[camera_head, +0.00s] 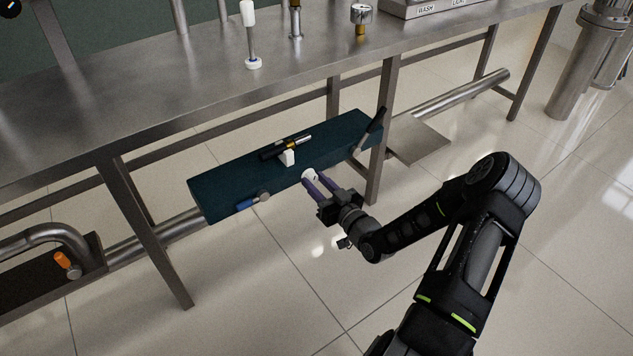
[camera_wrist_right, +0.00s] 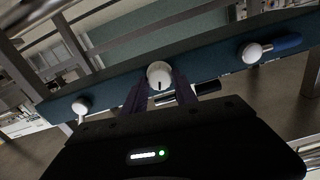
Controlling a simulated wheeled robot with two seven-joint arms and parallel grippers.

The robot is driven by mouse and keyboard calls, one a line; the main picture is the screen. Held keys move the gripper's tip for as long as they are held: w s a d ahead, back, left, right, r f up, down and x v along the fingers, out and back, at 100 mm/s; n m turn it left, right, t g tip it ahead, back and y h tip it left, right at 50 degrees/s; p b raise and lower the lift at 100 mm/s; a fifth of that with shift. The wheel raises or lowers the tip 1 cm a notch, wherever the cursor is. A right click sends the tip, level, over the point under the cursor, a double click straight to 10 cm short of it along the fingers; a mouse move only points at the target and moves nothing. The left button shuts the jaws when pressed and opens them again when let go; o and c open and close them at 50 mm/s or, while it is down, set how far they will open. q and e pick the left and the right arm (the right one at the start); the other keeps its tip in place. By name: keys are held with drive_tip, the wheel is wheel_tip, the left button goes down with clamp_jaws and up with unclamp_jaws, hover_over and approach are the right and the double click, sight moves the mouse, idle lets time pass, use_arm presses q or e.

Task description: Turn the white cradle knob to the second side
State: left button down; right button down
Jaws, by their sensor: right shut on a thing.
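The white cradle knob (camera_head: 310,174) is on the front face of a dark teal box (camera_head: 220,184) mounted under the steel table. In the right wrist view the knob (camera_wrist_right: 159,73) is round and white with a short dark mark. My right gripper (camera_head: 313,183) has its purple fingers at the knob, one on each side, shut on it. In the wrist view the right gripper (camera_wrist_right: 160,92) partly covers the knob's lower edge. A white cradle (camera_head: 288,158) stands on top of the box under a dark tube with a brass band (camera_head: 291,144). My left gripper is not in view.
A blue-handled valve (camera_head: 250,203) is on the box face left of the knob; a dark lever (camera_head: 371,130) is at its right end. The floor in front is open.

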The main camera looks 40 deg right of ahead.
drive_tip(key=m+p, duration=0.1)
drive_tip(key=m, duration=1)
drive_tip(key=shift+d+p, duration=0.1)
drive_tip(key=shift+p, duration=0.3)
drive_tip(key=shift+f+m, duration=0.1)
drive_tip(key=shift+m, duration=1.5)
drive_tip(key=c, duration=1)
unclamp_jaws()
drive_tip(key=shift+s, duration=0.15)
drive_tip(key=s+p, duration=0.2)
drive_tip(key=s, duration=0.5)
drive_tip(key=shift+s, duration=0.3)
